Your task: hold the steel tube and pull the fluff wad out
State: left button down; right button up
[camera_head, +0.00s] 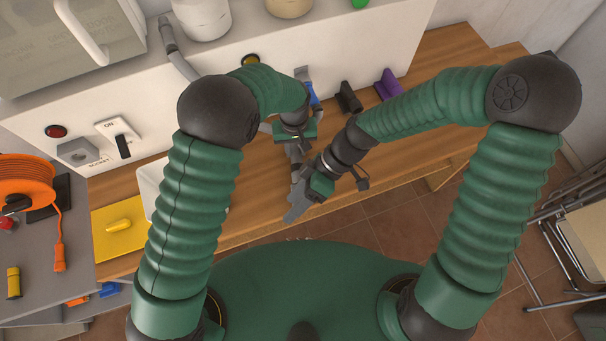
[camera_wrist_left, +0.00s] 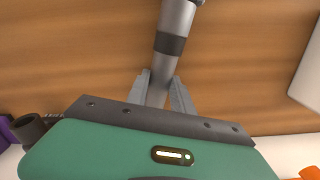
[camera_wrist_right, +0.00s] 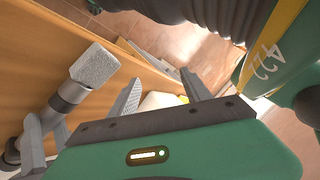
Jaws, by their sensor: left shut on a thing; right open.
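My left gripper (camera_head: 294,150) is above the wooden counter, shut on the steel tube (camera_wrist_left: 177,18), which has a dark band and runs away from the jaws in the left wrist view. In the right wrist view the tube (camera_wrist_right: 72,92) slants between the left gripper's fingers (camera_wrist_right: 46,138). The fluff wad (camera_wrist_right: 95,66), grey and rough, sits at the tube's near end. My right gripper (camera_wrist_right: 160,88) is open and empty, with the wad to the left of its fingers, apart from them. In the head view the right gripper (camera_head: 292,205) is just below the left one.
The wooden counter (camera_head: 430,75) runs below a white panel with a switch (camera_head: 122,143). A black holder (camera_head: 348,98) and a purple one (camera_head: 388,85) stand at its back.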

jog(key=w+a+r+m+t+h, duration=0.1)
jog(key=w+a+m+t+h, duration=0.15)
jog(key=a+m+t, duration=0.4)
jog(key=s+d+r+m+t+h, duration=0.25)
jog(key=d+m+h, duration=0.25)
jog(key=d+m, duration=0.3)
jog(key=shift+n, duration=0.45)
jog(key=x, duration=0.8)
jog(key=w+x, duration=0.1)
jog(key=x, duration=0.3)
jog(key=shift+r, duration=0.1)
grip_shut()
jog(key=shift+s, duration=0.1)
